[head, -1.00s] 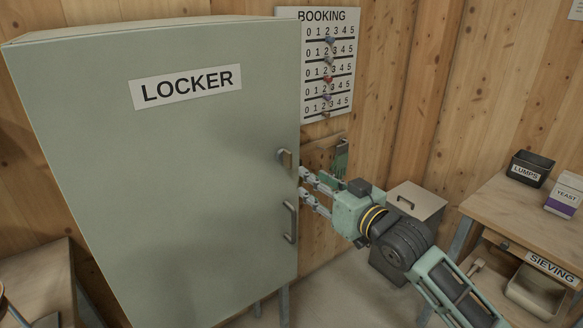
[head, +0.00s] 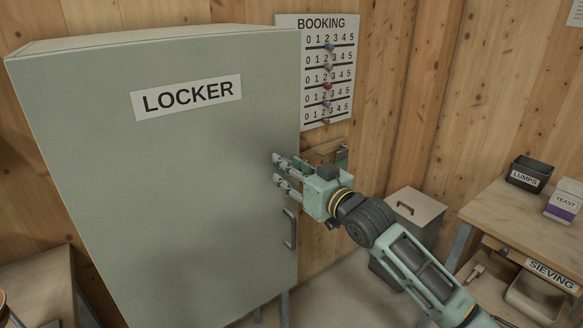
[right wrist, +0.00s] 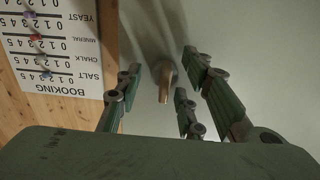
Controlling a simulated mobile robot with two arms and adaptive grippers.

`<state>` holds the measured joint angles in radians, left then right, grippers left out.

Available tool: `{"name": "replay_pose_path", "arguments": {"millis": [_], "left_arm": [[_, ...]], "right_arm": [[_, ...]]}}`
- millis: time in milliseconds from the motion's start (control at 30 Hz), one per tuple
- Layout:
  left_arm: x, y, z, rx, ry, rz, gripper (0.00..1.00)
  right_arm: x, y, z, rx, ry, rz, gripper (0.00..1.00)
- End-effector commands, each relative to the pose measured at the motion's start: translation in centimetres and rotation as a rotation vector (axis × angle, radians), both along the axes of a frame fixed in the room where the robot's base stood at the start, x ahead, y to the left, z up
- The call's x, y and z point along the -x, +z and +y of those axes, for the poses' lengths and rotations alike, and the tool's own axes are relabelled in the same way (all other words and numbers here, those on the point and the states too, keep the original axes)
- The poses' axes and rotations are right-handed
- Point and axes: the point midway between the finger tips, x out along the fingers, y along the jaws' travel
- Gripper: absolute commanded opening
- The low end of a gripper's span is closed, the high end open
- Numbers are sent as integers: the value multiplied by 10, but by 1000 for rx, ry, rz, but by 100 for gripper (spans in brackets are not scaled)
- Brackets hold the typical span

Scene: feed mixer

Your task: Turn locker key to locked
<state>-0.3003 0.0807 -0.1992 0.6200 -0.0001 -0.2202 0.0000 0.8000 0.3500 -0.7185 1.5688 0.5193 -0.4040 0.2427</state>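The grey-green locker (head: 150,180) stands shut, with a LOCKER label on its door. My right gripper (head: 278,170) is in front of the door's right edge, above the handle (head: 290,229). In the head view it hides the lock key. In the right wrist view a small brownish key (right wrist: 165,83) sticks out from the door, between the spread fingers of my right gripper (right wrist: 162,78). The fingers are open, with gaps to the key; no contact is clear. Which position the key points to cannot be told. My left gripper is out of view.
A BOOKING board (head: 327,70) with sliders hangs on the wooden wall right of the locker. A lidded grey bin (head: 412,212) stands on the floor behind my right arm. A bench with a LUMPS box (head: 530,172) and a YEAST box (head: 565,203) is at right.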

Motion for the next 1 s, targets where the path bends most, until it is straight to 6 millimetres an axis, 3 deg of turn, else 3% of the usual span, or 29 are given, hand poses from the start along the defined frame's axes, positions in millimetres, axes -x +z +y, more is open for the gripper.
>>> {"name": "replay_pose_path", "arguments": {"millis": [133,533,1000], "left_arm": [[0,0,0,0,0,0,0],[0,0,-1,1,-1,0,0],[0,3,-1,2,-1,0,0]], "right_arm": [[0,0,0,0,0,0,35],[0,0,0,0,0,0,0],[0,1,0,49,0,-35,0]]}}
